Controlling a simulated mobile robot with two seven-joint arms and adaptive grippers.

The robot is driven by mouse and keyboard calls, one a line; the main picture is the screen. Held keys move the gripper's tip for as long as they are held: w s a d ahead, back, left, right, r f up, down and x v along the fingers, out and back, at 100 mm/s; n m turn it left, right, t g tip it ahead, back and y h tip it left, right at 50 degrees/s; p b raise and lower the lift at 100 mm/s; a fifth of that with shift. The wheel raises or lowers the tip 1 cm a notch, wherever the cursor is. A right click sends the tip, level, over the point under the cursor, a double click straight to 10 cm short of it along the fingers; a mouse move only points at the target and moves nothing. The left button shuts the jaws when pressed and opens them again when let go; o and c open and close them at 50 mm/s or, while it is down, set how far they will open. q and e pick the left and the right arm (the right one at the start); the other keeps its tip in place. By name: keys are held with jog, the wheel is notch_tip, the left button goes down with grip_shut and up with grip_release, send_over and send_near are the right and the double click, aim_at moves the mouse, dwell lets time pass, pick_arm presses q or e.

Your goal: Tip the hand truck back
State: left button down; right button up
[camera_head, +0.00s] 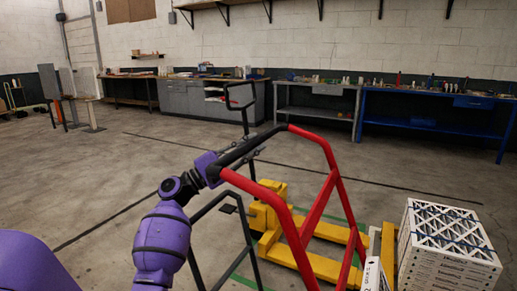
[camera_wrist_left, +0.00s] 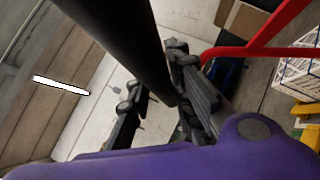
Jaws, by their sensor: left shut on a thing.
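The hand truck (camera_head: 335,160) has a red tubular frame with a black grip bar at its top, in the middle of the head view. Its red tubes also show at the upper right of the left wrist view (camera_wrist_left: 262,50). My left gripper (camera_head: 235,158), on the purple arm, is at that black bar. In the left wrist view its dark fingers (camera_wrist_left: 165,105) lie on either side of a thick black bar (camera_wrist_left: 135,45) and are shut on it. Its lower frame is partly cut off by the picture edge. My right gripper is not in view.
A yellow pallet truck (camera_head: 268,215) with a black handle stands just behind the red frame. A stack of boxed filters (camera_head: 445,240) is at the lower right. Workbenches (camera_head: 430,105) line the back wall. The floor to the left is open.

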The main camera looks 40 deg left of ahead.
pick_arm(q)
jog(key=shift+a+f, duration=0.2)
jog(key=shift+f, duration=0.55)
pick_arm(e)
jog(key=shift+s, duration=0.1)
pick_arm(q)
jog(key=c, duration=1.6)
grip_release()
jog(key=shift+s+a, duration=0.1)
jog(key=shift+a, duration=0.1)
jog(key=shift+o, duration=0.2)
jog(key=shift+r, duration=0.2)
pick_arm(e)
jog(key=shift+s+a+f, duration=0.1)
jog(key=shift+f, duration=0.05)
pick_arm(q)
jog(key=shift+r, duration=0.1)
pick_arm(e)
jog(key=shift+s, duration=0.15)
pick_arm(q)
jog(key=v, duration=1.2)
